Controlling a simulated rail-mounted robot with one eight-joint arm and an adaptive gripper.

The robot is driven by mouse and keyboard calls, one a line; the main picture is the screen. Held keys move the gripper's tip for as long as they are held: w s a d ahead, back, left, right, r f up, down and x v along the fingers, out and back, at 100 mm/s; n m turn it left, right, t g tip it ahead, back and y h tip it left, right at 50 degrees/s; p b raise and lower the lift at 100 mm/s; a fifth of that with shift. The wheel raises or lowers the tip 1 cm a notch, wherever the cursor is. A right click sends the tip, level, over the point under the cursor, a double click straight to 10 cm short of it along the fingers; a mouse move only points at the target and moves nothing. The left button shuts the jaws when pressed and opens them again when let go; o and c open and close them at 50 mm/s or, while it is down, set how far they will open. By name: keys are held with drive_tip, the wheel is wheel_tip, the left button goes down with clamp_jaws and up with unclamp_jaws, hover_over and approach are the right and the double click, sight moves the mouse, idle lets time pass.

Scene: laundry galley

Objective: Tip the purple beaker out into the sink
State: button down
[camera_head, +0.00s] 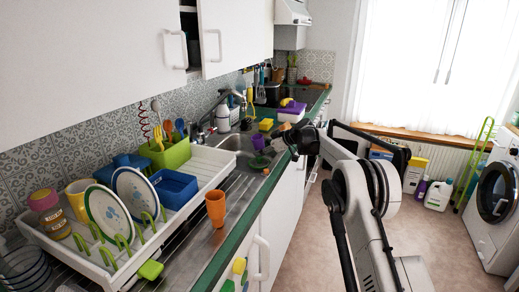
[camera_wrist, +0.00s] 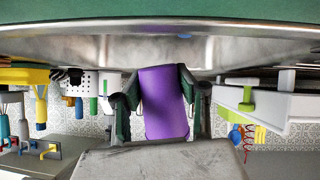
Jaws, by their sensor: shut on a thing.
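The purple beaker (camera_wrist: 163,103) is between the two fingers of my gripper (camera_wrist: 158,82) in the wrist view, and the gripper is shut on it. In the head view the beaker (camera_head: 258,142) is over the sink (camera_head: 229,142), just left of my gripper (camera_head: 273,146). The beaker looks tilted; its mouth and any contents cannot be made out. The sink's metal edge (camera_wrist: 240,50) runs across the top of the wrist view.
A green item (camera_head: 260,162) is at the sink's near edge. An orange cup (camera_head: 216,208) stands on the drainer, right of the white dish rack (camera_head: 205,165) with plates. A yellow sponge (camera_head: 266,125) lies behind the sink.

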drive_tip(key=shift+d+r+n+h+p, duration=0.3)
drive_tip(key=shift+r+h+p, duration=0.1)
drive_tip(key=shift+h, duration=0.3)
drive_tip(key=shift+w+d+r+n+t+h, duration=0.2)
drive_tip(key=shift+n+t+h, duration=0.1)
drive_tip(key=shift+h, duration=0.25)
drive_tip(key=shift+w+d+r+n+t+h, duration=0.1)
drive_tip(key=shift+d+n+t+h, duration=0.15)
drive_tip(key=shift+h, duration=0.3)
drive_tip(key=shift+w+d+f+n+t+h, duration=0.15)
drive_tip(key=shift+f+n+h, duration=0.2)
drive_tip(key=shift+h, duration=0.2)
drive_tip(key=shift+d+f+n+t+h, duration=0.1)
drive_tip(key=shift+f+n+h, duration=0.15)
drive_tip(key=shift+h, duration=0.3)
drive_tip(key=shift+d+f+t+h, duration=0.1)
drive_tip(key=shift+d+t+h, duration=0.05)
drive_tip(key=shift+t+h, duration=0.3)
drive_tip(key=shift+f+b, duration=0.15)
drive_tip(key=shift+b, duration=0.2)
drive_tip(key=shift+r+n+h, duration=0.25)
drive_tip(key=shift+n+h, duration=0.2)
drive_tip(key=shift+h, duration=0.2)
drive_tip(key=shift+w+d, duration=0.1)
